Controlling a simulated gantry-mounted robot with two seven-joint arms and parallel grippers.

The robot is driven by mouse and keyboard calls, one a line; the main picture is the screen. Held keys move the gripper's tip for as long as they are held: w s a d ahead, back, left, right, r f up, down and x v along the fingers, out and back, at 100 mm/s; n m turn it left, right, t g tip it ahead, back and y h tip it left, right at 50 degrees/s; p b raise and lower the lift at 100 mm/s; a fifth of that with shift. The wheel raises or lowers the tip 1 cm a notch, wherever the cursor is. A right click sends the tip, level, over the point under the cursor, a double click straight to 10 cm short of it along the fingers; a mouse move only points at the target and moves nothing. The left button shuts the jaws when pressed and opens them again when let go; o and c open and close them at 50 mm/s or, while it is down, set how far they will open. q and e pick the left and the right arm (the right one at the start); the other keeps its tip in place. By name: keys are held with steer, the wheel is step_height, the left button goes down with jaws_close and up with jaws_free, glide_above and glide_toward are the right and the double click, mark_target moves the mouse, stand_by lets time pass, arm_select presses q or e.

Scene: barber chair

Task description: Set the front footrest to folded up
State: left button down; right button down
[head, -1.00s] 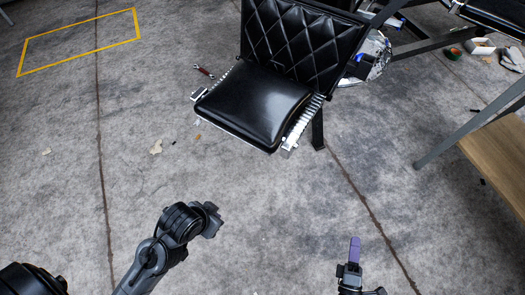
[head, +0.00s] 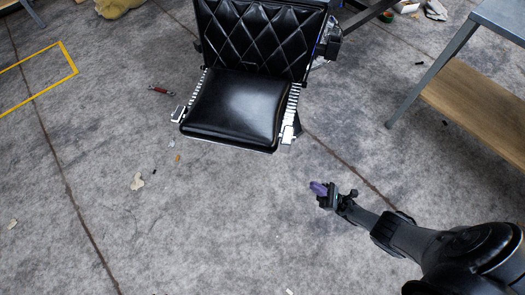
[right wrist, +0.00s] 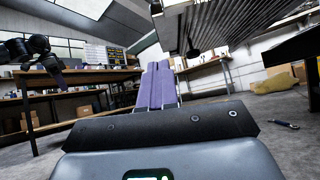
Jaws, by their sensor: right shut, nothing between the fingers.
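The black barber chair seat (head: 232,105) is in the upper middle of the head view, with its quilted backrest (head: 262,38) behind. No front footrest can be made out there; anything under the seat's front edge is hidden. In the right wrist view a grey ribbed part (right wrist: 225,25) hangs at the top; I cannot tell if it is the footrest. My right gripper (head: 315,187) is in front and to the right of the seat, apart from it. Its purple fingers (right wrist: 157,85) are shut and empty. A black arm with a purple tip (right wrist: 54,70), likely my left gripper, shows small.
A workbench with a wooden lower shelf (head: 480,100) stands at the right. A red-handled tool (head: 161,91) lies on the floor left of the seat. Small scraps (head: 138,181) lie nearby. The floor in front of the chair is mostly clear.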

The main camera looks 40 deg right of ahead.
steer(key=w+d+r+n+y, duration=0.1)
steer(key=w+r+n+y, duration=0.1)
steer(key=w, duration=0.3)
steer(key=shift+w+r+g, duration=0.25)
steer(key=shift+r+g, duration=0.05)
steer(key=shift+r, duration=0.45)
steer(key=shift+w+a, duration=0.1)
steer(key=s+d+r+p+x, duration=0.1)
steer(key=r+x, duration=0.1)
steer(key=x, duration=1)
steer(key=shift+r, duration=0.3)
steer(key=shift+s, duration=0.1)
